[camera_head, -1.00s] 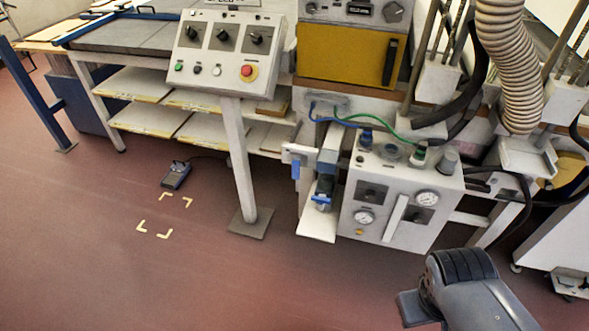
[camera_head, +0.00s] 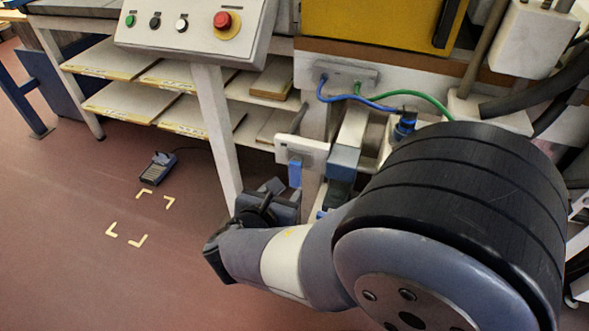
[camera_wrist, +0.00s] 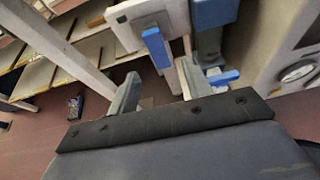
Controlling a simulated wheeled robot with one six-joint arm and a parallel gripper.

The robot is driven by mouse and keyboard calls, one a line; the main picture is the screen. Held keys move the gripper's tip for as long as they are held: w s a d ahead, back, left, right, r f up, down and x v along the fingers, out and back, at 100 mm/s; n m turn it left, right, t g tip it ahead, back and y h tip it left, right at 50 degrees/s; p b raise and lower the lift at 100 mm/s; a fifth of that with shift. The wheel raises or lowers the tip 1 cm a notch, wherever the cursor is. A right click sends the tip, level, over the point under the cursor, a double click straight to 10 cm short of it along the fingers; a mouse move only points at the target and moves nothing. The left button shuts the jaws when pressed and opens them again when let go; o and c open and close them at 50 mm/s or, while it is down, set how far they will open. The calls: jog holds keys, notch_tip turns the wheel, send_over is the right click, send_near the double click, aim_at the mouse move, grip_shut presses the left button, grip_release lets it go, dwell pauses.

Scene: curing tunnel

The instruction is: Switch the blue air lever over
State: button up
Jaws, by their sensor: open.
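The blue lever (camera_head: 295,172) hangs down from a small white plate (camera_head: 303,150) beside the machine. In the wrist view the lever (camera_wrist: 156,47) shows beyond the fingertips, roughly between the two fingers and nearer the right one. My gripper (camera_wrist: 156,80) is open and empty, its two pale fingers apart, and it appears short of the lever. In the head view my gripper (camera_head: 266,196) is just below and left of the lever, and part of it is hidden by my wrist. A second blue piece (camera_wrist: 224,77) sticks out lower right in the wrist view.
A control panel (camera_head: 185,30) on a white post (camera_head: 215,130) stands close left of my gripper. A foot pedal (camera_head: 158,168) lies on the open floor at left.

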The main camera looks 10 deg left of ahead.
aim_at(294, 174)
jog(key=b+x, duration=0.1)
jog(key=x, duration=0.4)
jog(key=b+x, duration=0.1)
jog(key=x, duration=0.4)
jog(key=shift+w+a+f, duration=0.15)
jog(key=shift+w+a, duration=0.05)
jog(key=shift+w, duration=0.15)
jog(key=shift+c, duration=0.4)
grip_shut()
